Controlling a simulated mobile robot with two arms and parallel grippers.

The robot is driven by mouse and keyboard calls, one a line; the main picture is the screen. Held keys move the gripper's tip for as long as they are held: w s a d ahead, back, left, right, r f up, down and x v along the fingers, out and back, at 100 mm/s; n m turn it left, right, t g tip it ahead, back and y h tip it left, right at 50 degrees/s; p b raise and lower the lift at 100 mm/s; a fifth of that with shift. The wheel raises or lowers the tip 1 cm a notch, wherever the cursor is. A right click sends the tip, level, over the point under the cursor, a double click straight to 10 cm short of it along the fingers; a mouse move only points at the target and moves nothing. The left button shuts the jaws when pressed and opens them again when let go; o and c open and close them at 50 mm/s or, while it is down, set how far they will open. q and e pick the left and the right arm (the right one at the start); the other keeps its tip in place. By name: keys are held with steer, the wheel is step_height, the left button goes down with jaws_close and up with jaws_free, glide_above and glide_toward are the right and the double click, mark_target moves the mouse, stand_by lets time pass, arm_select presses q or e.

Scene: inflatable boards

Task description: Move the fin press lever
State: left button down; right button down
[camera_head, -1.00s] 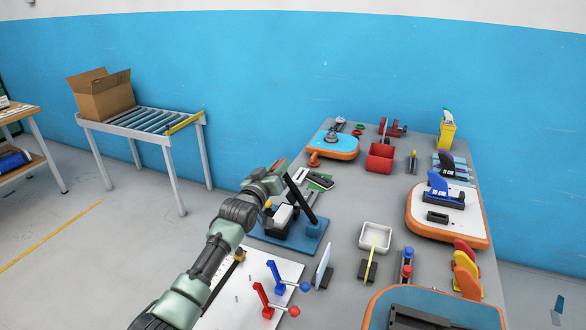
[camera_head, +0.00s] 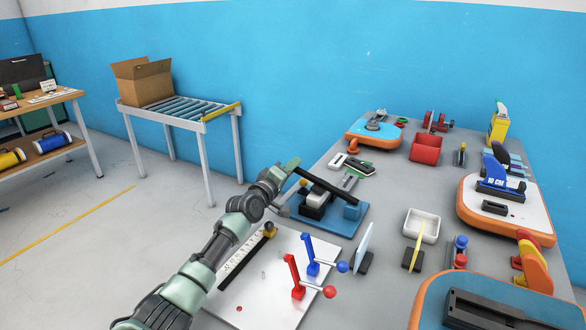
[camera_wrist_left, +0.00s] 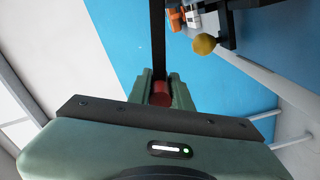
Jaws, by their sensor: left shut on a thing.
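The fin press (camera_head: 345,220) is a blue base with a long black lever (camera_head: 325,187) and white and black blocks beneath it. It stands at the left edge of the grey table. My left gripper (camera_head: 292,165) is at the lever's free end, up and left of the base. In the left wrist view, the gripper (camera_wrist_left: 161,88) is shut on the lever's red grip (camera_wrist_left: 160,96), and the black lever bar (camera_wrist_left: 158,40) runs up from it. The fingers partly hide the grip. My right gripper is not in view.
A white board with blue and red toggle clamps (camera_head: 300,280) lies in front of the press. A white tray (camera_head: 424,226) and a red bin (camera_head: 425,149) stand to the right. A roller conveyor (camera_head: 180,110) with a cardboard box (camera_head: 142,82) stands at the back left.

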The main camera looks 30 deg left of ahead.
arm_select(q)
steer(key=shift+a+f, duration=0.1)
steer(key=shift+f, duration=0.15)
steer(key=c, duration=1.3)
jaws_free()
steer(key=shift+s, duration=0.1)
steer(key=shift+s, duration=0.35)
steer(key=s+p, duration=0.1)
steer(key=s, duration=0.6)
steer(key=shift+a, duration=0.15)
